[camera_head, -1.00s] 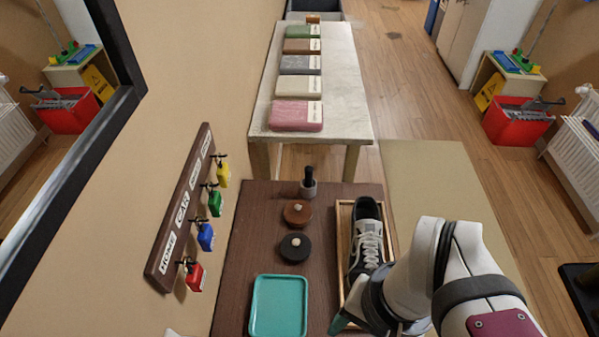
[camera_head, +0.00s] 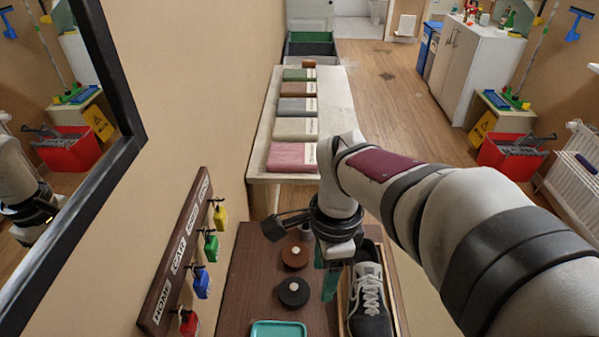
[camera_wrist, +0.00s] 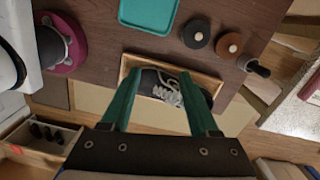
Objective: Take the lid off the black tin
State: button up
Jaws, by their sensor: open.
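The black tin (camera_head: 293,292) is round with a pale knob on its lid. It stands on the dark brown bench top, lid on, left of the shoe tray, and also shows in the wrist view (camera_wrist: 196,35). My gripper (camera_head: 331,280) has green fingers pointing down, just right of the black tin. In the wrist view my gripper (camera_wrist: 160,76) is open, with its fingers apart and the shoe tray beneath; nothing is held. A similar brown tin (camera_head: 294,255) stands just behind the black one.
A wooden tray (camera_wrist: 208,84) holds a black and white shoe (camera_head: 368,302). A teal tray (camera_head: 278,329) lies in front of the tins. A dark bottle (camera_wrist: 258,68) stands behind the brown tin. Key hooks (camera_head: 172,268) line the left wall. Folded towels lie on the pale table (camera_head: 335,125).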

aim_at(295, 286)
jog(key=w+a+f+m, duration=0.4)
jog(key=w+a+m, duration=0.15)
jog(key=w, duration=0.25)
jog(key=shift+h, duration=0.3)
jog(key=f, duration=1.5)
jog(key=shift+w+d+f, duration=0.15)
jog(key=shift+w+f, duration=0.05)
jog(key=shift+f, duration=0.2)
grip_shut()
